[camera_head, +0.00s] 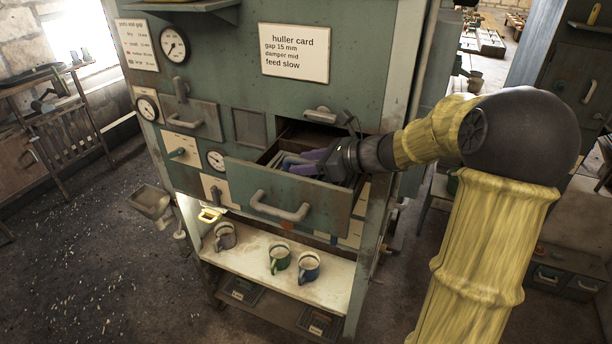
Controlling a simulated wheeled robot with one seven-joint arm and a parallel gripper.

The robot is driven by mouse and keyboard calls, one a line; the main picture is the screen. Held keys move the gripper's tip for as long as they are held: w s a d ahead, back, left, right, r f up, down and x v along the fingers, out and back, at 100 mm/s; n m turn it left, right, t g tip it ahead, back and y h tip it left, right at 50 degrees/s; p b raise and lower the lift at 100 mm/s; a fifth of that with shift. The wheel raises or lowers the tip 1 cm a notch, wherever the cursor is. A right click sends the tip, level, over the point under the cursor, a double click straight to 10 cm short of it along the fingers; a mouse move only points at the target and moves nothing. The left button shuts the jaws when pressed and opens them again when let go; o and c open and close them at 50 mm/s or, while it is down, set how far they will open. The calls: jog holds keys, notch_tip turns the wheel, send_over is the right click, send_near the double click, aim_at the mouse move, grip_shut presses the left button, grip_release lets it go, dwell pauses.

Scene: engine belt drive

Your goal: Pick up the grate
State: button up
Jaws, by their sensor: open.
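An open drawer (287,197) juts out from the front of the green machine cabinet. My gripper (308,163) reaches into it from the right, with its fingers low inside the drawer. Its jaws are open. Purple-grey and pale flat pieces lie in the drawer around the fingertips. I cannot tell which of them is the grate, or whether the fingers touch it. The drawer front and my gripper hide part of the inside.
A huller card (294,53) is fixed above the drawer. A metal scoop-like tray (150,201) sticks out at left.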

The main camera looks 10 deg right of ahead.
jog(key=shift+w+a+f, duration=0.1)
jog(key=shift+a, duration=0.05)
dwell(0.3)
grip_shut()
dwell(1.2)
